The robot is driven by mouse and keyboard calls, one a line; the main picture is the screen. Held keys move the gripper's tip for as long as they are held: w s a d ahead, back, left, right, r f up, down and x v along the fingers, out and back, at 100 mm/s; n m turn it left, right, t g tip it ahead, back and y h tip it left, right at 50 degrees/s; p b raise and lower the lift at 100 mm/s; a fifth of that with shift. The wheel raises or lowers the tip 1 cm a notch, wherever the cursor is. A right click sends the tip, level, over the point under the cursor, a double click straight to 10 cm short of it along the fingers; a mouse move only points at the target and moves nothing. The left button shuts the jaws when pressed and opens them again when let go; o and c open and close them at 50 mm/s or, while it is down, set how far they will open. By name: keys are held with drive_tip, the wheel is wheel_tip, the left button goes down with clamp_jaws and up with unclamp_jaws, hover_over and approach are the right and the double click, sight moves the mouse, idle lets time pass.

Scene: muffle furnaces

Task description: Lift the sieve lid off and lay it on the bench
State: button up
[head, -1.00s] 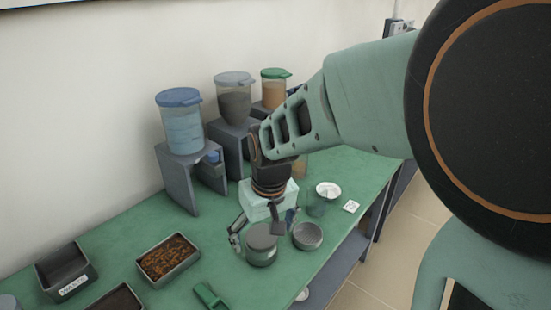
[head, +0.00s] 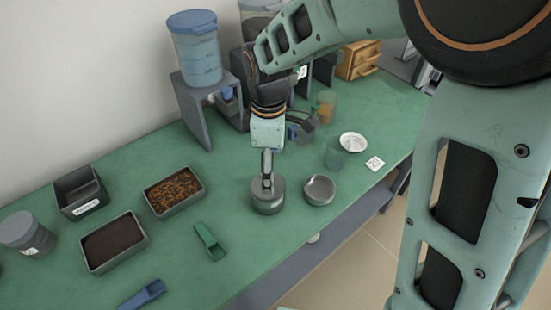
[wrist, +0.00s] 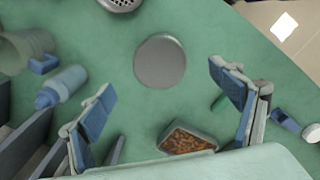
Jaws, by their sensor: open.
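A round grey metal tin with a flat lid (head: 267,199) stands on the green bench; I take the lid to be the sieve lid. In the wrist view the lid is a plain grey disc (wrist: 160,60) near the middle. My gripper (head: 267,178) points down over the tin, its fingers nearly in line in the head view and partly hiding the lid. In the wrist view my gripper (wrist: 162,80) is open and empty, with blue-padded fingers wide apart to either side below the disc. I cannot tell the exact height above the lid.
An open grey bowl (head: 319,189) stands close right of the tin; a perforated floor shows in the wrist view (wrist: 122,4). A green scoop (head: 209,241) and a tray of brown pieces (head: 174,192) lie left. Bare bench (head: 255,250) lies in front.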

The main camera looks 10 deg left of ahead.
drive_tip(key=f, duration=0.7)
drive_tip(key=shift+w+a+f, duration=0.15)
drive_tip(key=shift+w+f, duration=0.15)
drive_tip(key=c, duration=1.3)
drive_tip(key=shift+o, duration=0.2)
drive_tip(key=shift+r, duration=0.1)
drive_tip(key=shift+c, duration=0.2)
